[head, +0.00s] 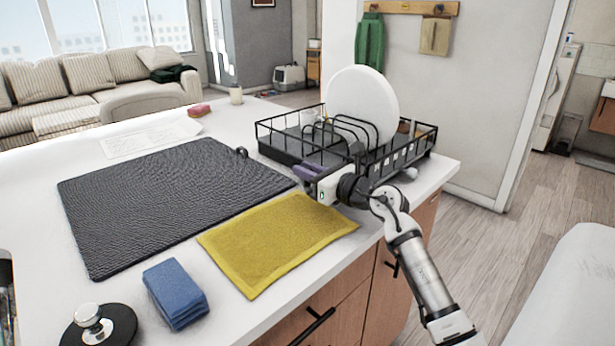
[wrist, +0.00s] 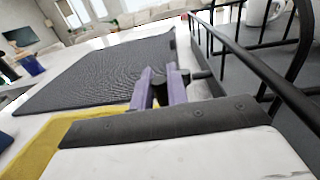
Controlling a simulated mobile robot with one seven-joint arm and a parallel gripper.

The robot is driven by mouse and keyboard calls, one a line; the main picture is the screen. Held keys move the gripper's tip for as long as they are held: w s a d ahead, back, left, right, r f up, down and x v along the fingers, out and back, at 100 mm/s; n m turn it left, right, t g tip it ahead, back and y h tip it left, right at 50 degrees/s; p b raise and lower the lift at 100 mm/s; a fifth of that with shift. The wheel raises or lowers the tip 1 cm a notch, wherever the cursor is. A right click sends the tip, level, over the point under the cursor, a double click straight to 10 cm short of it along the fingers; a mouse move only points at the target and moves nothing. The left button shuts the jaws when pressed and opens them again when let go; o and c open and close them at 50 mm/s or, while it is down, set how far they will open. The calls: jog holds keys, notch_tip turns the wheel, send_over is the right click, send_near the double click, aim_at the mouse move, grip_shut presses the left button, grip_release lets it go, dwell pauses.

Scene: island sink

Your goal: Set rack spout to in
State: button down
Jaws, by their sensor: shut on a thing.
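The black wire dish rack (head: 272,137) stands on the white counter, with a large white plate upright in it. My gripper (head: 308,172) is low at the rack's front left corner, with its purple fingers pointing left along the rack. In the wrist view, the fingers (wrist: 159,84) are closed around a small dark piece that looks like the rack spout (wrist: 159,95). A short dark stub (wrist: 198,75) shows between the fingers and the rack's side. In the head view my fingers and wrist hide the spout.
A dark textured mat (head: 170,200) lies left of the rack, and a yellow cloth (head: 275,240) lies in front. A blue sponge stack (head: 175,293) and a round black lid (head: 98,326) are nearer. A mug (wrist: 262,11) is in the rack.

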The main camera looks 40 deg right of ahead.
jog(key=shift+a, duration=0.1)
jog(key=c, duration=1.4)
grip_release()
jog(key=shift+w+a, duration=0.1)
jog(key=shift+c, duration=0.2)
jog(key=s+b, duration=0.1)
jog(key=s, duration=0.3)
jog(key=s+d+b, duration=0.1)
jog(key=s, duration=0.4)
jog(key=s+d+b, duration=0.1)
jog(key=s, duration=0.3)
jog(key=shift+s, duration=0.4)
